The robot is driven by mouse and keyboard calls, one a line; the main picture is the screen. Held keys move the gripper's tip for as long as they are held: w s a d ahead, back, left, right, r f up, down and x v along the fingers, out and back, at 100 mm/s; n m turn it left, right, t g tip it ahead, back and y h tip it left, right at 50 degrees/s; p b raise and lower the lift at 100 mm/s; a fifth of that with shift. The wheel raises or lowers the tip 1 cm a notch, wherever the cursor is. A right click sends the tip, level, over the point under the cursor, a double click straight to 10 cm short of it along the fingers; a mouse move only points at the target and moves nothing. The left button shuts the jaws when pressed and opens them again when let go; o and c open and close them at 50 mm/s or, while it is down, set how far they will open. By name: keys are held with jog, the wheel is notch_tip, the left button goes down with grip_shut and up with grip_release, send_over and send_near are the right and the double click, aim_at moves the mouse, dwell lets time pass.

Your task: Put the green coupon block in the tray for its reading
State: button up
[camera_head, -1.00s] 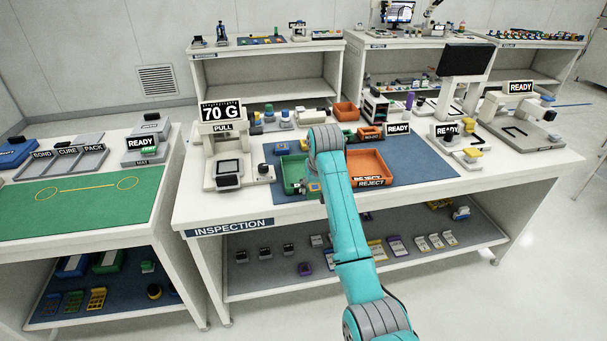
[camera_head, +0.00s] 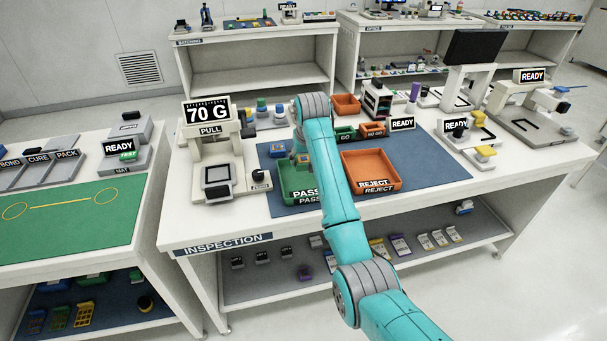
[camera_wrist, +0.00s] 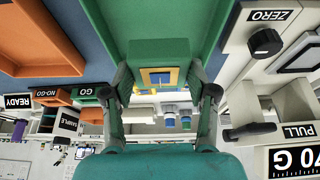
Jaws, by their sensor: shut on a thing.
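The green coupon block (camera_wrist: 160,54), with a yellow-framed blue square on one face, is between the fingers of my gripper (camera_wrist: 160,78) in the wrist view. My gripper is shut on it. Behind the block is the green PASS tray (camera_head: 291,180), which also fills the upper middle of the wrist view (camera_wrist: 105,15). I cannot tell whether the block touches the tray. In the head view my arm hides the block and most of the gripper. The orange REJECT tray (camera_head: 370,168) stands right of the PASS tray.
The pull tester (camera_head: 217,165) stands close left of the PASS tray. Small GO (camera_head: 345,133) and NO-GO (camera_head: 372,129) bins and a READY sign (camera_head: 402,123) stand behind the trays. The blue mat (camera_head: 440,160) has free room right of the REJECT tray.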

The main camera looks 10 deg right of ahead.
aim_at(303, 180)
jog(key=shift+f, duration=3.2)
jog(key=o, duration=1.3)
jog(key=shift+f, duration=0.15)
jog(key=v, duration=1.2)
jog(key=shift+s, duration=0.15)
